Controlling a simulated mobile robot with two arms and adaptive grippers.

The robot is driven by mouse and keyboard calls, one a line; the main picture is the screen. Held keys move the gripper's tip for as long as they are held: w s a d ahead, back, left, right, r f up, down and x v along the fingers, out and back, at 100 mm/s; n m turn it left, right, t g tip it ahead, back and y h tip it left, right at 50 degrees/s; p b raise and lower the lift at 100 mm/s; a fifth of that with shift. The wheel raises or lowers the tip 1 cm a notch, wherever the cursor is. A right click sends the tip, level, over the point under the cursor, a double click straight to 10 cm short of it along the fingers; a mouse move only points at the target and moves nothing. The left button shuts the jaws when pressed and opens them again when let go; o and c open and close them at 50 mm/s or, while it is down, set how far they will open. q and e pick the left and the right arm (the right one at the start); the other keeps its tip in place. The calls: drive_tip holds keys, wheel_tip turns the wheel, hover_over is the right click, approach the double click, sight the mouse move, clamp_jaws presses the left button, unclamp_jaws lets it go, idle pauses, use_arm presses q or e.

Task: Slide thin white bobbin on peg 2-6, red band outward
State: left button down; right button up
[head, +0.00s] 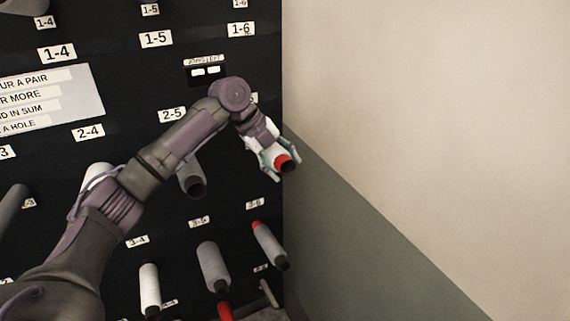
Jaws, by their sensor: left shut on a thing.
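My left gripper (276,166) is at the right edge of the black board, just below the mostly hidden label of peg 2-6 (254,99). It is shut around a white bobbin with a red band (283,160). The red band is at the bobbin's outer end, facing away from the board, with a dark spot at its tip. My wrist and fingers cover most of the bobbin and the peg place behind it, so I cannot tell whether the bobbin is around the peg. My right gripper is not in view.
Grey bobbins are on pegs under label 2-5 (191,179) and under label 3-5 (213,267). A grey bobbin with a red inner end (268,244) is under label 3-6. A white bobbin (149,287) is under label 3-4. A plain wall (430,120) stands close on the right.

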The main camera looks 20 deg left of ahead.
use_arm(q)
drive_tip(key=shift+w+a, duration=0.15)
drive_tip(key=shift+a, duration=0.05)
idle(0.5)
drive_tip(key=shift+w+a, duration=0.1)
drive_tip(key=shift+c, duration=1.2)
unclamp_jaws()
drive_tip(key=v, duration=1.2)
